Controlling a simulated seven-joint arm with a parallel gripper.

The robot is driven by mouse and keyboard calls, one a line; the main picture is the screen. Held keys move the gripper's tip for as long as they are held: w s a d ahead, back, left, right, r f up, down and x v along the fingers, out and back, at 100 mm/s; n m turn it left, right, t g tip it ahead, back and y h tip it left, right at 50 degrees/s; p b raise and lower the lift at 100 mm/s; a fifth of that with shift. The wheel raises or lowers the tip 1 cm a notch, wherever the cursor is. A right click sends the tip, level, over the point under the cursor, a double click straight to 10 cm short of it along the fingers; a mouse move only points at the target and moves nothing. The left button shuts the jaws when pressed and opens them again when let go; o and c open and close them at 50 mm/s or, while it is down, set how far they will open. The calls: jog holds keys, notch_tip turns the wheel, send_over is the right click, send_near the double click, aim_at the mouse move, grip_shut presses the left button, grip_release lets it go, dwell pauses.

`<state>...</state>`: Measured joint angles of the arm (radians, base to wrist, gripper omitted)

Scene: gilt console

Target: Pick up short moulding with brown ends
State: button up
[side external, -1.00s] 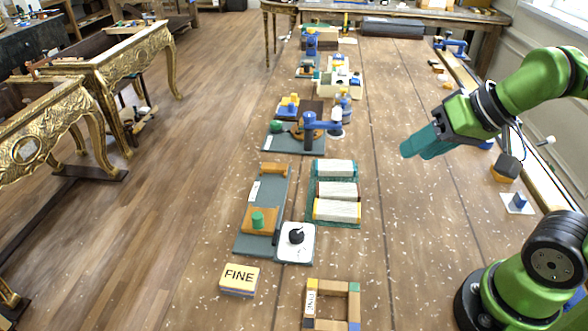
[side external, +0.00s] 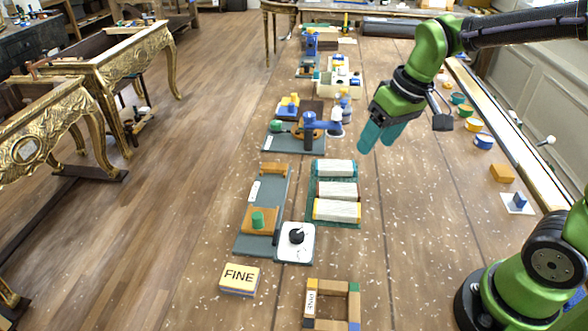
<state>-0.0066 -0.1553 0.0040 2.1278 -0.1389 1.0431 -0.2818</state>
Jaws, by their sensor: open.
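Three short whitish mouldings lie side by side on a teal rack (side external: 334,225). The middle moulding (side external: 337,191) seems to have brown ends. The near moulding (side external: 337,211) has yellow-orange ends. The end colour of the far moulding (side external: 335,168) is hard to tell. My gripper (side external: 376,148), with teal fingers, is open and empty. It hangs in the air above the table, just beyond and to the right of the rack in the picture, touching no moulding.
Left of the rack is a grey board (side external: 275,190) with wooden blocks, with a white tray (side external: 296,243) holding a black knob nearby. A blue clamp (side external: 318,125) stands behind. Table right of the rack is clear.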

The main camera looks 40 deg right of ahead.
aim_at(338, 188)
jog(key=w+d+f+n+g+h, duration=0.1)
jog(key=w+d+f+n+g, duration=0.2)
jog(key=w+n, duration=0.75)
jog(key=f, duration=0.5)
jog(key=a+f, duration=0.1)
jog(key=f, duration=1.1)
jog(key=shift+s+a+f, duration=0.15)
jog(key=shift+f, duration=0.1)
jog(key=c, duration=0.7)
jog(key=shift+r, duration=0.15)
